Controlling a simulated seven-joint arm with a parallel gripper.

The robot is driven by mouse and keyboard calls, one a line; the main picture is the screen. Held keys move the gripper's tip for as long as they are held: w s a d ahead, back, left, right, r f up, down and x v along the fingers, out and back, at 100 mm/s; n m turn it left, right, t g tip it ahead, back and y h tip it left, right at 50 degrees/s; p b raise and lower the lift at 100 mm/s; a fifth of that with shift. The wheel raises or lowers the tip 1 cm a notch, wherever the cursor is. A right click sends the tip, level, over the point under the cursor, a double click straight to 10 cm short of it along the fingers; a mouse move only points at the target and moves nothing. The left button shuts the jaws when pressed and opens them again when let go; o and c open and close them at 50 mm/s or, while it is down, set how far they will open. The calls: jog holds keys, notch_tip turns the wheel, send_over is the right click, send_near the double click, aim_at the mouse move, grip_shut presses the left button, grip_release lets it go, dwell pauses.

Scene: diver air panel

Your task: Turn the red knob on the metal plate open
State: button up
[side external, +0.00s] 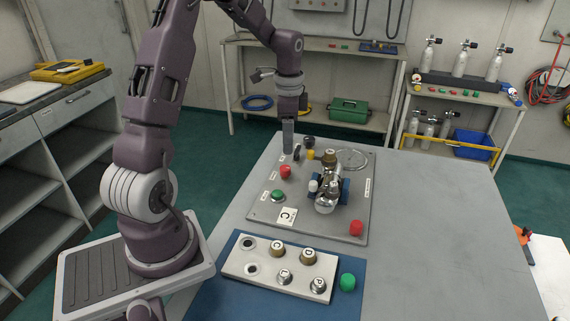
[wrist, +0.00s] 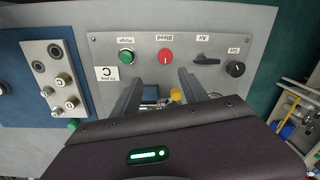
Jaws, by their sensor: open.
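The grey metal plate (side external: 262,211) lies on the table. Its red knob (side external: 286,171) sits near the left edge; in the wrist view the red knob (wrist: 165,56) is under the label "Bleed", with a white pointer mark. A second red knob or cap (side external: 356,228) sits at the plate's front right corner in the side view. My gripper (side external: 288,150) is above the plate's far left part, apart from the red knob. In the wrist view my gripper (wrist: 162,78) has its fingers spread, with nothing between them and the red knob just beyond the tips.
A green knob (wrist: 126,57), a black lever (wrist: 207,60) and a black knob (wrist: 235,69) flank the red knob. A cylinder with fittings (side external: 326,200) lies on the plate's right. A white block with several fittings (side external: 235,261) is in front. The table's right side is clear.

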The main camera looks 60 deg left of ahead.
aim_at(285, 167)
jog(key=shift+m, duration=0.3)
jog(key=a+f, duration=0.2)
jog(key=f, duration=0.1)
jog(key=shift+a+f, duration=0.15)
jog(key=shift+f, duration=0.1)
notch_tip(285, 167, down, 7)
jog(key=shift+r, duration=0.2)
grip_shut()
